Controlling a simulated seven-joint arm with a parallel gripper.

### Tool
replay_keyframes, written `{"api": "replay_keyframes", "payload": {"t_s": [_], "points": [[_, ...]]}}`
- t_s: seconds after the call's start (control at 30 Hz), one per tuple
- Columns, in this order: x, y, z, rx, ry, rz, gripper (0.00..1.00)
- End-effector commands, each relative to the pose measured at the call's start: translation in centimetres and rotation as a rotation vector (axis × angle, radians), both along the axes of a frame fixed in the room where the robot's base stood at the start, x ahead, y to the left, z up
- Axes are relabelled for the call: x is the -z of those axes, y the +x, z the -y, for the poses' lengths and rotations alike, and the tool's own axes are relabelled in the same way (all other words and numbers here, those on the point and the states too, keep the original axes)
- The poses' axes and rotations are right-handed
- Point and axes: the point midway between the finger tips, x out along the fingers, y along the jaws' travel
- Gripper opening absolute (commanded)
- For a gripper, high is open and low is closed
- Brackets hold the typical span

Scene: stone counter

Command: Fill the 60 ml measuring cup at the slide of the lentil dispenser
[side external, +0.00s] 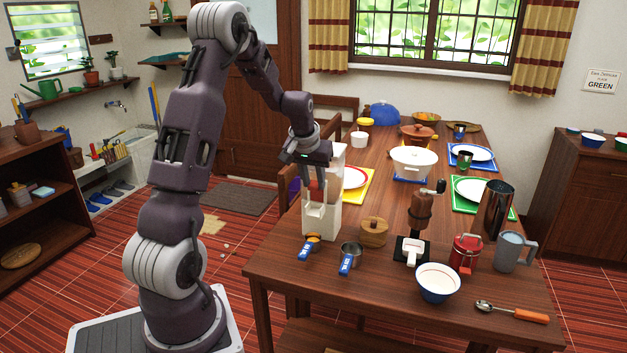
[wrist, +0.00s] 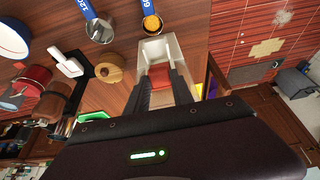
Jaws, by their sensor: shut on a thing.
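The lentil dispenser (side external: 334,216) is a cream-white tower at the table's left edge; its pale chute (wrist: 156,48) also shows in the wrist view. My gripper (side external: 317,182) is at the dispenser's front, its fingers on either side of the red slide (wrist: 160,76), shut on it. The small measuring cup (side external: 314,239), with a blue handle, sits on the table in front of the chute. Orange lentils show in it in the wrist view (wrist: 152,22). How full it is, I cannot tell exactly. A larger steel cup (side external: 350,250), its blue handle marked 120, stands to its right.
A wooden lidded jar (side external: 374,232) stands right of the dispenser. A mill (side external: 420,215), red canister (side external: 465,254), grey mug (side external: 514,251), blue-rimmed bowl (side external: 438,283) and spoon (side external: 512,312) lie further right. The table's front left corner is clear.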

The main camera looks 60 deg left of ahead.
Motion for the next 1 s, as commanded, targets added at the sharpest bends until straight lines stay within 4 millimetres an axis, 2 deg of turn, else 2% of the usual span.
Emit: {"api": "replay_keyframes", "payload": {"t_s": [0.6,0.63,0.73,1.0], "points": [[-0.4,-0.06,0.07,0.0,-0.003,-0.003,0.0],[-0.4,-0.06,0.07,0.0,-0.003,-0.003,0.32],[-0.4,-0.05,0.06,0.0,-0.002,-0.002,0.51],[-0.46,-0.03,0.04,0.0,-0.001,-0.001,0.51]]}}
